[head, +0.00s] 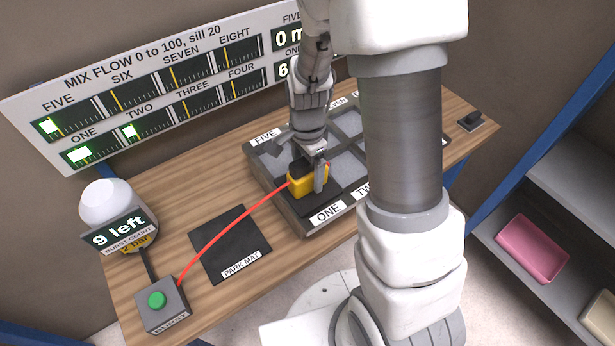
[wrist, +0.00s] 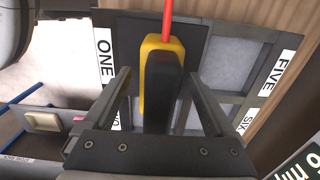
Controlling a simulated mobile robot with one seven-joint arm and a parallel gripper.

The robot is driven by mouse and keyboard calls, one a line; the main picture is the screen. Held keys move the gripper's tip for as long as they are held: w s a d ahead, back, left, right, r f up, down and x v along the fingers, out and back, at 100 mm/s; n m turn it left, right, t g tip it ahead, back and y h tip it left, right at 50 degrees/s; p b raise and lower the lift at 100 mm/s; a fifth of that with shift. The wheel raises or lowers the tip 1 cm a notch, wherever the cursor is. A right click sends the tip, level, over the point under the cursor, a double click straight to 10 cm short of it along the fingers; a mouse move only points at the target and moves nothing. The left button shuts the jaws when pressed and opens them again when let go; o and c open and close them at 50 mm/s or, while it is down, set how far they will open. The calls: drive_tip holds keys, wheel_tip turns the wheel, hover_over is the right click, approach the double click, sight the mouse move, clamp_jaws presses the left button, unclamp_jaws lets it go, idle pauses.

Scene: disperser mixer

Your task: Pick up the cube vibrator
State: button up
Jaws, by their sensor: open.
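The cube vibrator, yellow with a black top (head: 296,181) and a red hose, sits on the dark pad of compartment ONE in the grey mixer tray (head: 290,222). In the wrist view the vibrator (wrist: 161,85) lies between my two open fingers, with a gap on each side. My gripper (head: 318,178) is open and right over the vibrator in the head view, one finger in front of its right side. The fingers also show in the wrist view (wrist: 160,85). Whether they touch it I cannot tell.
The red hose runs left to a box with a green button (head: 157,300). A black park mat (head: 230,244) lies empty on the wooden table. A "9 left" burst counter (head: 120,232) stands at the left. The MIX FLOW display (head: 160,85) is behind. A pink tray (head: 532,247) sits on the right shelf.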

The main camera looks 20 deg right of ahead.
drive_tip(key=shift+f, duration=1.3)
drive_tip(key=shift+c, duration=0.2)
clamp_jaws()
